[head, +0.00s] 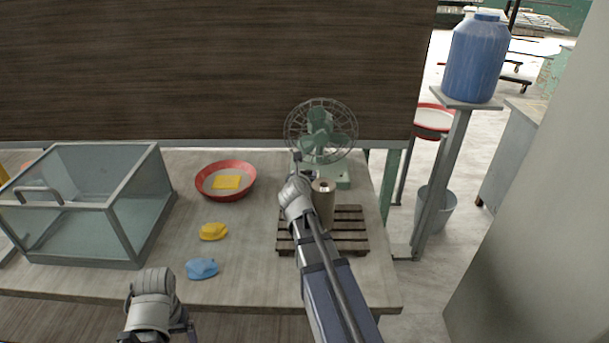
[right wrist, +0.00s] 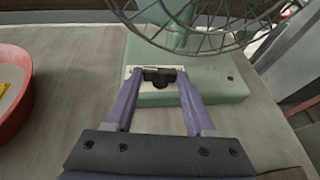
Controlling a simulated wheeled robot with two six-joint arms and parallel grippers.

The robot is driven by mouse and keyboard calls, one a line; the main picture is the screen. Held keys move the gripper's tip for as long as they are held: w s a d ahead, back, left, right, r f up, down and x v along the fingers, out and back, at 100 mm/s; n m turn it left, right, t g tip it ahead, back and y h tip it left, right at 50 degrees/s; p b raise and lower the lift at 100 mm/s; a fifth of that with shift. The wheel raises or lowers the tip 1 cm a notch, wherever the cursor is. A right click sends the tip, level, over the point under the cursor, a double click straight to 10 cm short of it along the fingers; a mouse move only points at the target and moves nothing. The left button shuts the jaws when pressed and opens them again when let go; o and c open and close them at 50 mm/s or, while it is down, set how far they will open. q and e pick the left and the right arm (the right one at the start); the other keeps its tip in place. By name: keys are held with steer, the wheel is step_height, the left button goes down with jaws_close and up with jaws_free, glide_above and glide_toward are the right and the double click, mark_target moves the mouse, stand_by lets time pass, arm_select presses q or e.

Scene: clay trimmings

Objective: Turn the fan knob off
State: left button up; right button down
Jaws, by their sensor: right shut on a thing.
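The green fan (head: 320,130) stands at the back of the table with its round wire guard. In the right wrist view its green base (right wrist: 222,84) has a pale plate with a dark knob (right wrist: 160,82). My right gripper (head: 297,160) reaches to the front left of the base. In the right wrist view its two fingers (right wrist: 157,76) are on either side of the knob and shut on it. The knob is hidden in the head view. My left arm is at the lower left of the head view, with its gripper (head: 190,330) only partly visible, so its jaws cannot be made out.
A brown cylinder (head: 323,205) stands on a wooden pallet (head: 350,230) beside my right arm. A red-rimmed bowl (head: 205,190) holds something yellow. A yellow lump (head: 213,231) and a blue lump (head: 202,268) lie on the table. A glass case (head: 95,205) stands at left.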

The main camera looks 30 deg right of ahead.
steer(key=shift+c, duration=1.2)
jaws_free()
